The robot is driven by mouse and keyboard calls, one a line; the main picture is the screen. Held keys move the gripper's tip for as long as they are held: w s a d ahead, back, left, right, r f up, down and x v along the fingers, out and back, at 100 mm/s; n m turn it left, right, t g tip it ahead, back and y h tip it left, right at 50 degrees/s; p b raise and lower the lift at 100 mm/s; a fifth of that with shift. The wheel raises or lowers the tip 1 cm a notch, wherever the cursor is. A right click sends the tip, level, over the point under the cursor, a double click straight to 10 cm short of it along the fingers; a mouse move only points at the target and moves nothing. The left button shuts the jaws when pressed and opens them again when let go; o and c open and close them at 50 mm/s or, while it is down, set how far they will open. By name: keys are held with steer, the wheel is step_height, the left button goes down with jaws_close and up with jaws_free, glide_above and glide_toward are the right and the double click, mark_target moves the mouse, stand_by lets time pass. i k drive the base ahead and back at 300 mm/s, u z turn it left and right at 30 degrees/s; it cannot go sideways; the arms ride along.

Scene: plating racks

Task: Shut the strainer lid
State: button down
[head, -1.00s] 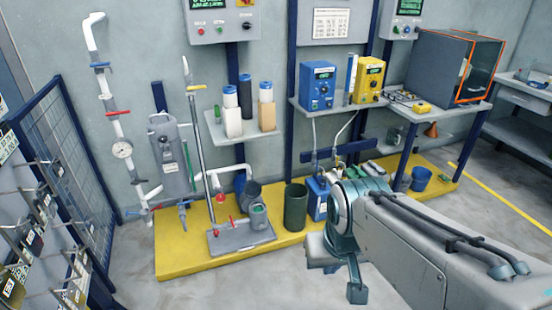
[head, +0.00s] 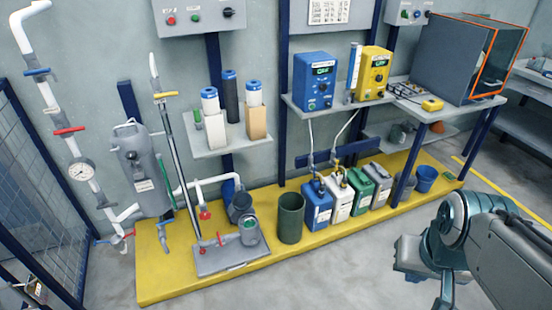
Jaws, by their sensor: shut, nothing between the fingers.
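The strainer seems to be the grey upright vessel (head: 146,180) on the pipework at the left of the head view. Its lid (head: 130,132) is at the top, with a thin handle loop; I cannot tell how far it stands open. My gripper (head: 443,292) is at the lower right, at the end of my arm, shut and empty. It is far from the strainer and touches nothing that I can see. My own arm partly hides the fingers.
A yellow platform (head: 165,285) runs along the wall, bearing a grey tray (head: 215,262), a dark green bin (head: 291,220) and several jugs. A shelf (head: 215,143) with cylinders juts out right of the strainer. A mesh fence (head: 40,215) stands at far left. The front floor is clear.

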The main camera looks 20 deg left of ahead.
mark_target(242, 201)
steer(key=u, duration=0.45)
steer(key=i, duration=0.85)
steer(key=u, duration=0.8)
